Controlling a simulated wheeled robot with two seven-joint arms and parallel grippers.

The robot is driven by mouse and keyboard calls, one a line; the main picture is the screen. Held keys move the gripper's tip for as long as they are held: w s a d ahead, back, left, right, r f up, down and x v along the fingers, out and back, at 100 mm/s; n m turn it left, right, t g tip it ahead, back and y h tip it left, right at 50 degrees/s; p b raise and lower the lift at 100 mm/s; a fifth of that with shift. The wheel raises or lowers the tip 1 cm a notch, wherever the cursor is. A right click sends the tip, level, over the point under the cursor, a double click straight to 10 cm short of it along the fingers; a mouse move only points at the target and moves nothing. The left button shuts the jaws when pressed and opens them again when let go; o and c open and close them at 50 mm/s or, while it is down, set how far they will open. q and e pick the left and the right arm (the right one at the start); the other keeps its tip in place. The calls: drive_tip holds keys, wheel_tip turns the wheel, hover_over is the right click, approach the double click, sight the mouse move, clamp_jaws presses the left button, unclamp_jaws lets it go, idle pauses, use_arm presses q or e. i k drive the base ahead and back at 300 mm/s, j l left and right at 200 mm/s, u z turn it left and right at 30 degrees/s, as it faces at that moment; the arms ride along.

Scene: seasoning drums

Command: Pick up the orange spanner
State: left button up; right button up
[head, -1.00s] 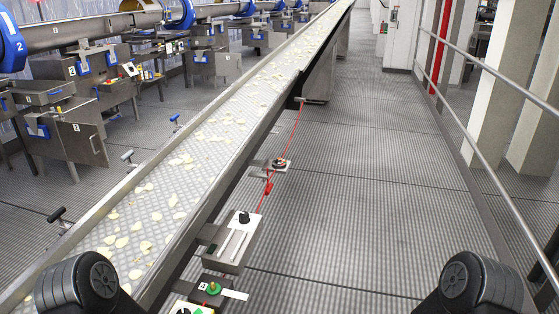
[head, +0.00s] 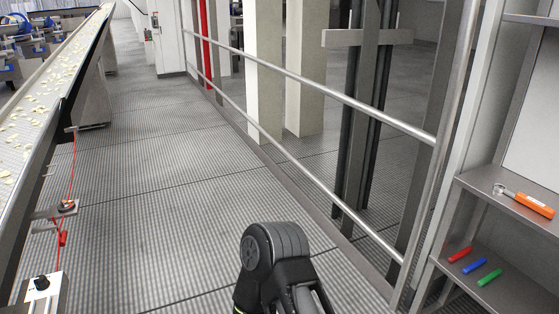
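The orange spanner (head: 533,204) lies on the upper metal shelf at the right edge of the head view. Its orange handle points to the lower right and its silver head to the upper left. Nothing covers it. One of my arms shows only as a dark joint at the bottom middle, well to the left of the shelf. Neither gripper is in view.
The metal shelf unit (head: 478,188) holds red (head: 460,254), blue (head: 474,265) and green (head: 489,277) markers on a lower shelf. A metal railing (head: 335,95) runs along the walkway. The conveyor (head: 42,97) is at the left. The grated floor (head: 170,220) between them is clear.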

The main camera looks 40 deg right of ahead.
sight(528, 201)
drive_tip(key=z, duration=2.85)
drive_tip(key=u, duration=0.4)
drive_tip(key=i+l+u, duration=0.1)
drive_tip(key=u, duration=0.25)
drive_tip(key=l+u, duration=0.15)
drive_tip(key=u, duration=0.25)
drive_tip(key=l+u, duration=0.1)
drive_tip(key=u, duration=0.3)
drive_tip(key=l+u, duration=0.2)
drive_tip(key=l, duration=0.25)
drive_tip(key=l+u, duration=0.2)
drive_tip(key=l, duration=0.2)
drive_tip(key=k+l+u, duration=0.2)
drive_tip(key=l, duration=0.25)
drive_tip(key=l+u, duration=0.2)
drive_tip(key=l, duration=0.2)
drive_tip(key=k+l+u, duration=0.2)
drive_tip(key=l, duration=0.2)
drive_tip(key=k+l, duration=0.1)
drive_tip(key=l, duration=0.2)
drive_tip(key=k+l, duration=0.1)
drive_tip(key=l, duration=0.25)
drive_tip(key=k+l, duration=0.1)
drive_tip(key=l, duration=0.2)
